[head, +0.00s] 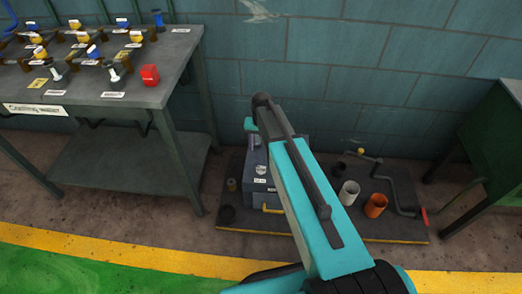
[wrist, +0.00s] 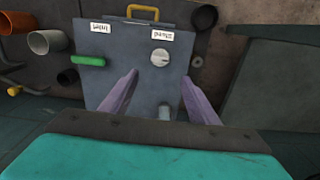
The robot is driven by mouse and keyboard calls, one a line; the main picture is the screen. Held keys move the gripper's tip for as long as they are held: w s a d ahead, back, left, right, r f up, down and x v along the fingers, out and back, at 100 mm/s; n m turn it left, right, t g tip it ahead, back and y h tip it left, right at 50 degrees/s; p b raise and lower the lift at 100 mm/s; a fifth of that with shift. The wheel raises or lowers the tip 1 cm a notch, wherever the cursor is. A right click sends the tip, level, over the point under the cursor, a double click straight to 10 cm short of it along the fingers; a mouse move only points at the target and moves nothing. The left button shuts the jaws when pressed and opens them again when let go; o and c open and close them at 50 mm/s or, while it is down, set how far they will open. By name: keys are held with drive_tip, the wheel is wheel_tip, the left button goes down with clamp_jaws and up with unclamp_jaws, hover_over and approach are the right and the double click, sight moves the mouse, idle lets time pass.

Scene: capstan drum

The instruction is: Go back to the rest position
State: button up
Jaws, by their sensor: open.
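My gripper (wrist: 160,75) is open and empty in the wrist view, its two purple fingers apart. It points at a grey box (wrist: 113,53), and the fingers overlap the box's near part in the picture; I cannot tell the gap. The box carries a yellow handle, a green lever (wrist: 88,61), a round pale knob (wrist: 160,58), a small grey cylinder and white labels. In the head view the box (head: 258,160) is partly hidden behind my teal arm.
The box stands on a dark floor platform (head: 390,228) with a white cup (head: 349,192), an orange cup (head: 375,206) and a bent pipe with a red end (head: 405,200). A grey workbench (head: 130,105) with valves is left, a green bench (head: 490,130) right. A tiled wall stands behind.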

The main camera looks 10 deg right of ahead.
drive_tip(key=shift+r, duration=0.25)
idle(0.4)
drive_tip(key=s+f+g+p, duration=0.25)
drive_tip(key=s+f, duration=0.25)
drive_tip(key=s, duration=0.4)
drive_tip(key=s+f+g+p, duration=0.1)
drive_tip(key=s+f+p, duration=0.3)
drive_tip(key=s, duration=0.6)
drive_tip(key=s+f+n+g+p, duration=0.1)
drive_tip(key=s+n+g+p, duration=0.1)
drive_tip(key=s, duration=2)
drive_tip(key=shift+s+f+n+p, duration=0.3)
drive_tip(key=shift+s+n+p, duration=0.1)
drive_tip(key=shift+n+p, duration=0.4)
